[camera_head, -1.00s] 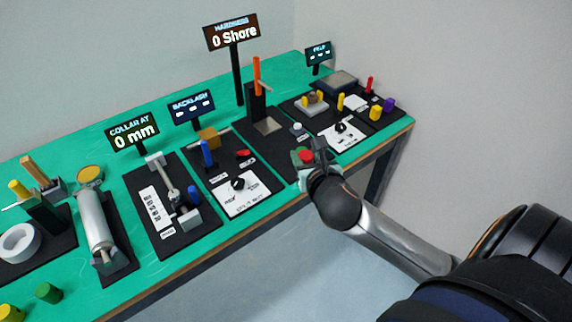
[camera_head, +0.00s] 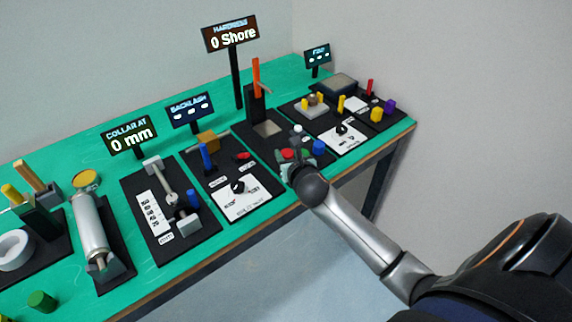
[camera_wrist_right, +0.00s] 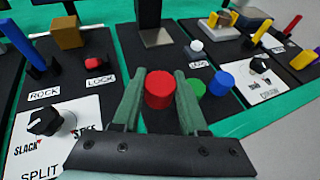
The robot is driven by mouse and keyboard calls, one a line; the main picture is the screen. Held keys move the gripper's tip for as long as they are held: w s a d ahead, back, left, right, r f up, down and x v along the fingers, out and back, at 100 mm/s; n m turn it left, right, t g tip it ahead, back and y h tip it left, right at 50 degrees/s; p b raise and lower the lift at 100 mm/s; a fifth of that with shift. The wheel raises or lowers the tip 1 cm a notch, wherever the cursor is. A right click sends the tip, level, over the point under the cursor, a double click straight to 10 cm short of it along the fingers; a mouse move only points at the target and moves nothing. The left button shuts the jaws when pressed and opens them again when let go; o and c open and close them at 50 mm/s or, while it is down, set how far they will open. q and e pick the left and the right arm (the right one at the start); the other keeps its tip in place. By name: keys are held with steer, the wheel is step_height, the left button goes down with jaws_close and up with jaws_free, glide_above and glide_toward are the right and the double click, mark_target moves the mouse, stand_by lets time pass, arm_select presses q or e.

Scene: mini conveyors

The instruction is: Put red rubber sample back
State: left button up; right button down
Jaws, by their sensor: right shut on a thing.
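The red rubber sample (camera_head: 288,154) is a short red cylinder at the front of the hardness station's dark base (camera_head: 262,150). In the right wrist view the red rubber sample (camera_wrist_right: 159,90) sits between the two green fingers of my right gripper (camera_wrist_right: 158,76), which is shut on it. In the head view my right gripper (camera_head: 292,160) is low over the station's front edge. Whether the sample's bottom touches the base is hidden. A green sample (camera_wrist_right: 196,88) and a blue sample (camera_wrist_right: 221,80) stand just right of the right finger. My left gripper is not in view.
An orange lever (camera_head: 256,75) and a pale square plate (camera_head: 267,128) are behind the sample. A white knob (camera_wrist_right: 196,46) stands behind the green and blue samples.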

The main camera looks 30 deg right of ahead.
steer(key=shift+w+d+f, duration=0.1)
steer(key=shift+w+f, duration=0.3)
steer(key=shift+f, duration=0.1)
steer(key=shift+f+b, duration=0.45)
steer(key=shift+f, duration=1.1)
steer(key=shift+f, duration=0.1)
steer(key=c, duration=0.7)
jaws_free()
